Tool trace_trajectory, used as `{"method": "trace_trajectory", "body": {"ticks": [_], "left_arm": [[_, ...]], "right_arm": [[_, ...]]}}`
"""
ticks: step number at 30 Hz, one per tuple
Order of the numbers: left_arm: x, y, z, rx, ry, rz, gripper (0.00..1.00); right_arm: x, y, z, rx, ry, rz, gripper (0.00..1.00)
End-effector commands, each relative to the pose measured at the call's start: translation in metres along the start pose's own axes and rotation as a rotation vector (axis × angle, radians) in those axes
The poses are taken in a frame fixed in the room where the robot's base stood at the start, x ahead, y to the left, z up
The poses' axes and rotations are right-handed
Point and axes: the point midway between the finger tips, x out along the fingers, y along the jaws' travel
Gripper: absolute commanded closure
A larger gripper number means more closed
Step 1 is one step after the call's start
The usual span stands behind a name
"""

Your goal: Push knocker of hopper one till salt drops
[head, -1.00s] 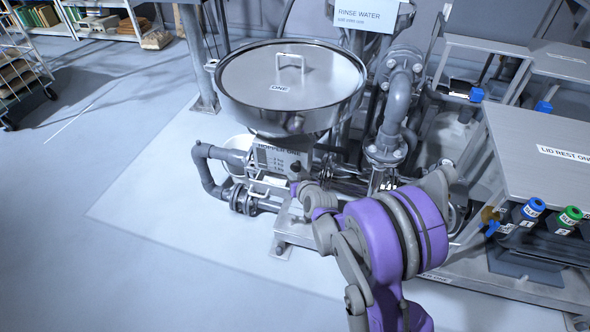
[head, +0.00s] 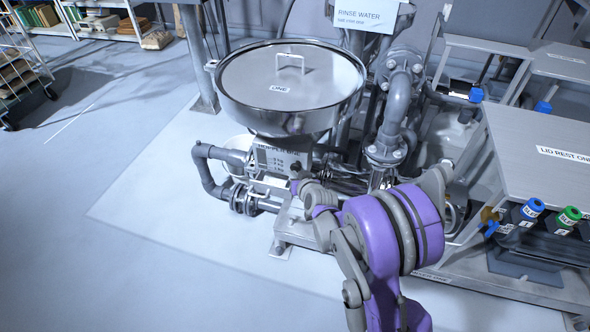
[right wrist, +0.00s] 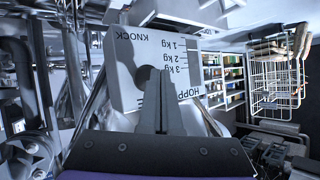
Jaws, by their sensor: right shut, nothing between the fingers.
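Hopper one (head: 285,118) is a round steel vessel with its lid (head: 320,70), marked ONE, on top. Below it is a plate (head: 270,158) reading HOPPER ONE. In the right wrist view this plate (right wrist: 125,75) appears upside down, with kg marks and the word KNOCK. My right gripper (head: 296,172) is small and partly hidden by my wrist in the head view, close to the plate's lower right. In the right wrist view my right gripper (right wrist: 153,72) is shut and empty, its tips overlapping the plate. I cannot tell whether they touch. My left gripper is not in view.
Grey pipes (head: 210,170) run left of the hopper, and pipework (head: 398,110) stands at its right.

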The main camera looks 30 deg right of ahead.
Motion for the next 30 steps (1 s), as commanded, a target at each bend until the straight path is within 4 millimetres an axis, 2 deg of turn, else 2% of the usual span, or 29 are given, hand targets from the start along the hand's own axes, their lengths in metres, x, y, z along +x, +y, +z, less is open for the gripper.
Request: {"method": "trace_trajectory", "body": {"ticks": [30], "left_arm": [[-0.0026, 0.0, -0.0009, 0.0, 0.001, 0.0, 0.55]], "right_arm": [[0.0061, 0.0041, -0.0043, 0.0, 0.0, 0.0, 1.0]]}}
